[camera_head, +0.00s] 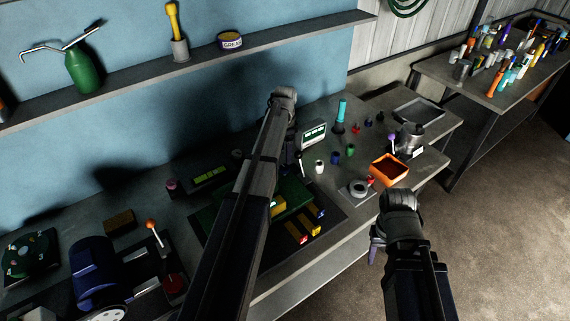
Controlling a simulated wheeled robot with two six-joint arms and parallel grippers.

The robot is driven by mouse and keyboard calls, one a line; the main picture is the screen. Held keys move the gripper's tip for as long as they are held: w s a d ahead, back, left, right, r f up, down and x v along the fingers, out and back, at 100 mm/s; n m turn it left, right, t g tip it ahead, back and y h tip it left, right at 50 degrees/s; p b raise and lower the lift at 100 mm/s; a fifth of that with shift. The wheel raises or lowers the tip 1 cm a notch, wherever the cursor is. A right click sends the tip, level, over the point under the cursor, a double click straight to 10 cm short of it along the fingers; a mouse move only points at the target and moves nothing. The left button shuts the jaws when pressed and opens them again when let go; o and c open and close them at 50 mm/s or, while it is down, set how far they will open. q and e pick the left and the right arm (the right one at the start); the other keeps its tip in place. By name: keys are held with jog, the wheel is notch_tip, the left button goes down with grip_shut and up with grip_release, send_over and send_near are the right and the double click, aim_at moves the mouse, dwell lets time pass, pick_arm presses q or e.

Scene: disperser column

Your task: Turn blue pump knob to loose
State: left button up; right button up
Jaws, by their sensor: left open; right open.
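A blue pump-like machine (92,268) stands on the bench at the lower left, with a pale round face at its front. I cannot make out which part of it is the knob, or its setting. My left arm crosses the middle of the view. Its gripper (301,167) points down over the bench, open and partly hidden by the arm, well to the right of the blue machine. My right gripper (375,254) is open at the lower right, beyond the bench's front edge and far from the blue machine.
An orange-tipped lever (151,226) and a red knob (174,285) stand right of the blue machine. A green board (230,218) lies mid-bench. An orange tray (389,169) and several small knobs sit further right. A shelf (200,62) runs above. Open floor lies at right.

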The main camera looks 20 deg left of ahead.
aim_at(285, 167)
pick_arm(q)
notch_tip(285, 167, down, 8)
jog(key=b, duration=0.7)
jog(key=shift+w+r, duration=0.1)
jog(key=shift+r, duration=0.05)
grip_shut()
